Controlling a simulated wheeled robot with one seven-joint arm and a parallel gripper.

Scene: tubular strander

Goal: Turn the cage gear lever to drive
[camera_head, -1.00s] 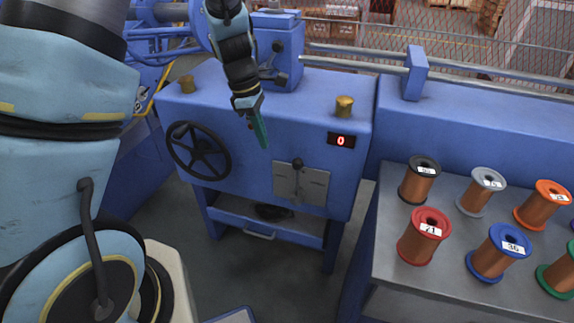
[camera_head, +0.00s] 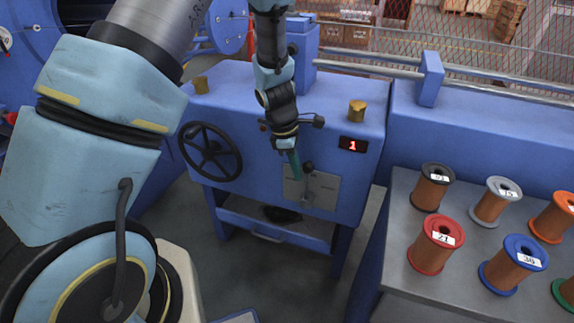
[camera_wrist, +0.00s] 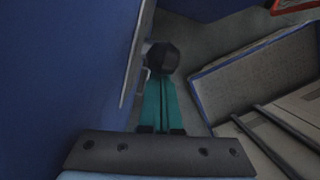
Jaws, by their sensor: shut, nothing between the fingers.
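A lever with a dark round knob (camera_head: 308,168) stands out from a grey metal plate (camera_head: 325,188) on the front of the blue machine cabinet. No label on it can be read. My gripper (camera_head: 296,174) has teal fingers that are shut and empty, pointing down just left of the knob. In the wrist view the dark knob (camera_wrist: 163,57) is right at the tips of the teal fingers (camera_wrist: 156,84); I cannot tell whether they touch. A small red display (camera_head: 353,144) above and right of the plate reads 1.
A black handwheel (camera_head: 210,152) is on the cabinet left of my gripper. Brass-coloured knobs (camera_head: 357,110) stand on the cabinet top. A grey table (camera_head: 400,262) at the right holds several copper wire spools. Below the plate is an open shelf (camera_head: 285,228).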

